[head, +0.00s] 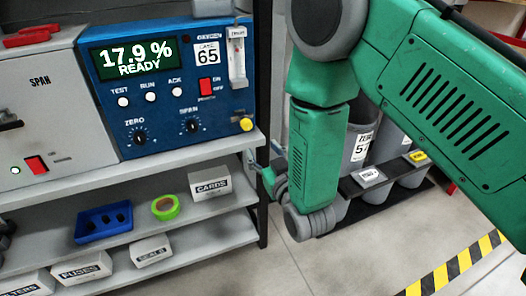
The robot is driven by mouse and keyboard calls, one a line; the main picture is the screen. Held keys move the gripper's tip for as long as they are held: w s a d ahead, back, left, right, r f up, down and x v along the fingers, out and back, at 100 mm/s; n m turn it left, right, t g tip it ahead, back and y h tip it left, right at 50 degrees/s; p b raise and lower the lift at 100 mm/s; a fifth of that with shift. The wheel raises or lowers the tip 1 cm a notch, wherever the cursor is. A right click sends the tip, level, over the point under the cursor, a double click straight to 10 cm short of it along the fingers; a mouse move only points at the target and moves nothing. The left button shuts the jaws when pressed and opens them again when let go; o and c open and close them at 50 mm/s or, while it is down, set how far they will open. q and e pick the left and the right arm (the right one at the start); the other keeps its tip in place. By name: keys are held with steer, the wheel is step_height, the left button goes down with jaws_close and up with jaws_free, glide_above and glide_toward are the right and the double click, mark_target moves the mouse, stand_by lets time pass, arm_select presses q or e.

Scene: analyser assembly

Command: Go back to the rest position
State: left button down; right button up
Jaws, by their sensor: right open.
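My right arm, green with grey joints, comes in from the right and bends down in front of the cylinders. My right gripper (259,168) shows only in part, at the left side of the wrist, near the right end of the bench top. It is open, and I see nothing between its fingers. The wrist hides part of it. I cannot tell whether it touches the bench edge. My left gripper is not in view. The blue oxygen analyser (172,88) stands on the bench, its display reading 17.9 % READY.
A grey span box (40,110) stands left of the analyser. The lower shelves hold a blue tray (84,230), green tape (165,208), a CARDS box (210,184) and other labelled boxes. Floor at lower right is open, with striped tape (455,268).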

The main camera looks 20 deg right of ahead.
steer(key=s+d+f+g, duration=0.3)
steer(key=s+f+g, duration=0.2)
steer(key=s+f, duration=0.3)
steer(key=s+d+f+g, duration=0.2)
steer(key=s+f+g, duration=0.2)
steer(key=s+f, duration=0.45)
steer(key=s+d+f+g, duration=0.1)
steer(key=s+f+g, duration=0.1)
steer(key=s, duration=0.4)
steer(key=s+d+f+g, duration=0.1)
steer(key=s+f+g, duration=0.1)
steer(key=s, duration=0.4)
steer(key=s+d+f+m+g, duration=0.1)
steer(key=s+f+g, duration=0.1)
steer(key=s+g, duration=0.2)
steer(key=shift+s+d+f+h, duration=0.2)
steer(key=shift+s+f+h, duration=0.15)
steer(key=shift+s, duration=0.6)
steer(key=shift+w+f, duration=0.1)
